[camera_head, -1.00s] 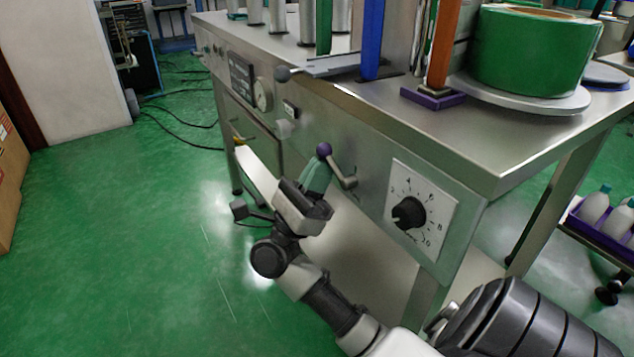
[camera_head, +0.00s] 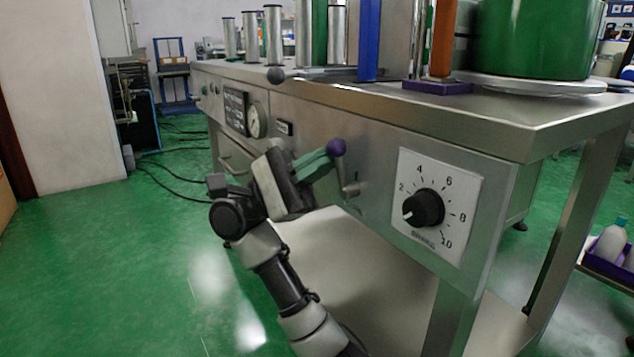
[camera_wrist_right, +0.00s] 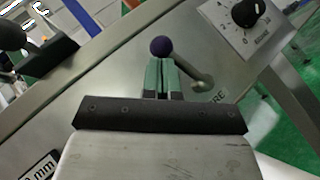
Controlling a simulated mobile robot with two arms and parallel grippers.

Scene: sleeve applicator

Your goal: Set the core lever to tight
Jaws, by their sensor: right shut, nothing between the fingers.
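A metal lever with a purple ball knob (camera_head: 337,147) stands on the front panel of the steel machine. In the head view its arm leans slightly left from its pivot. It also shows in the right wrist view (camera_wrist_right: 161,46), beside a partly hidden label ending in "RE" (camera_wrist_right: 218,91). My right gripper (camera_head: 326,157) has green fingers, shut with nothing between them. Their tips are at the knob's left side in the head view and just below it in the wrist view (camera_wrist_right: 164,62). I cannot tell whether they touch it. My left gripper is not in view.
A numbered black dial (camera_head: 423,208) sits right of the lever. The tabletop holds a green roll (camera_head: 535,40) and metal posts. The green floor at left is open.

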